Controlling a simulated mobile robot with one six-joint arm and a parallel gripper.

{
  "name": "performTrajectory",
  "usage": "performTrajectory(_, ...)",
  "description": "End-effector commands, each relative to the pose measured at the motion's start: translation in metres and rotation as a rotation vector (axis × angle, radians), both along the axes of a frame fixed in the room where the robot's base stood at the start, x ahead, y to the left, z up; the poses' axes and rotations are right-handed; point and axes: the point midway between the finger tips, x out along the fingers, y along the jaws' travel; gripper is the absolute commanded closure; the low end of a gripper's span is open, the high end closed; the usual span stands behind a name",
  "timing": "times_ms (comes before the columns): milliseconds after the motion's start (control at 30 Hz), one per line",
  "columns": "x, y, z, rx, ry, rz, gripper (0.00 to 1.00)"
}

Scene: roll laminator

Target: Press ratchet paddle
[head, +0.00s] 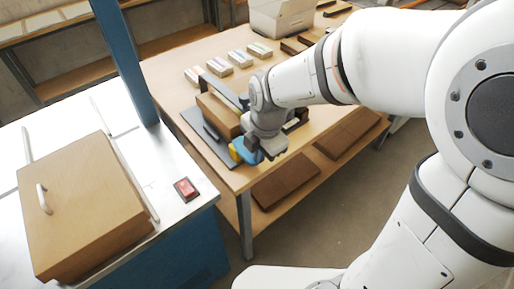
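My gripper (264,152) points down over the near corner of a wooden table. It is small and partly turned away, so I cannot tell whether its fingers are open or shut. A blue part (243,150) with a yellow piece (234,152) beside it shows right at the gripper's left side; either may belong to the ratchet paddle, but I cannot tell which. Contact between the gripper and these parts cannot be made out. Behind them is a device with a brown block (217,115), a dark base plate (196,130) and a grey lever arm (222,90). The gripper and wrist hide its right side.
The wooden table (180,62) holds a row of small stacked pieces (238,59) and a pale machine (282,17) at the back. A blue post (125,60) and a white bench with a brown lidded box (85,205) and red switch (185,188) stand left.

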Motion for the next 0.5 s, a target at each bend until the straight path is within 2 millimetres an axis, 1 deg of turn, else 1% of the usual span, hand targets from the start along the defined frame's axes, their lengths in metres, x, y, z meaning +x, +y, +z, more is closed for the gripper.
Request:
performTrajectory(33, -0.001, -0.004, 0.019, 0.001, -0.004, -0.002, 1.0)
performTrajectory(67, -0.002, -0.006, 0.026, 0.002, -0.005, -0.002, 1.0)
performTrajectory(133, -0.005, -0.009, 0.036, 0.004, -0.01, -0.002, 1.0)
performTrajectory(333, -0.015, -0.02, 0.078, 0.004, -0.013, -0.002, 1.0)
performTrajectory(500, -0.021, -0.025, 0.102, 0.003, -0.01, -0.003, 1.0)
